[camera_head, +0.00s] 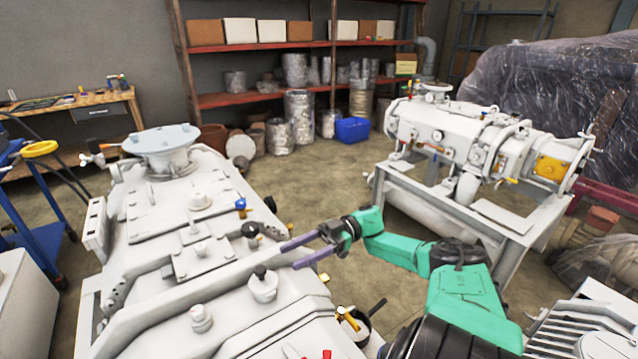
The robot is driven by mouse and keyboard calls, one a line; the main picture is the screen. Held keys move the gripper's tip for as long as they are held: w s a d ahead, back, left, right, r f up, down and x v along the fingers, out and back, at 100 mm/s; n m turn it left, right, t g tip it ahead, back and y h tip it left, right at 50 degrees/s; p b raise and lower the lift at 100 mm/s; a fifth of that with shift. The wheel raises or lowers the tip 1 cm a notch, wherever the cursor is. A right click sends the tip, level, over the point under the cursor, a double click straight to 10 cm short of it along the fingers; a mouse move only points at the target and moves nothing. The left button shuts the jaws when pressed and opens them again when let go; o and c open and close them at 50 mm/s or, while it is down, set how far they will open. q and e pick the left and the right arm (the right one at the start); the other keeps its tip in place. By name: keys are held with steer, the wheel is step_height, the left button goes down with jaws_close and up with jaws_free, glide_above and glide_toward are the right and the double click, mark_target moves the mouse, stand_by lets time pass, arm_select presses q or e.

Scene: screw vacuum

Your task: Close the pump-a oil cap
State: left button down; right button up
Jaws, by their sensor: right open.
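The large pale grey pump (150,240) fills the left and lower middle of the head view. On its top stands a round white fitting with a black knob (263,284), which may be the oil cap. A smaller dark knob (250,230) sits further back. I cannot tell from here whether the cap is fully closed. My right gripper (290,257), on a green arm from the lower right, points left with its two purple fingers apart. It is open and empty, just above and behind the black-knobbed fitting in the picture. My left gripper is not in view.
A second white pump (450,135) stands on a frame at the right, beside a plastic-wrapped bulk (560,90). Red shelves (260,97) and a blue crate (352,129) are at the back. A blue cart (45,200) is at the left. Floor between the pumps is clear.

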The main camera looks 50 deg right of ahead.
steer(key=b+v, duration=0.4)
steer(key=v, duration=0.3)
steer(key=shift+d, duration=0.1)
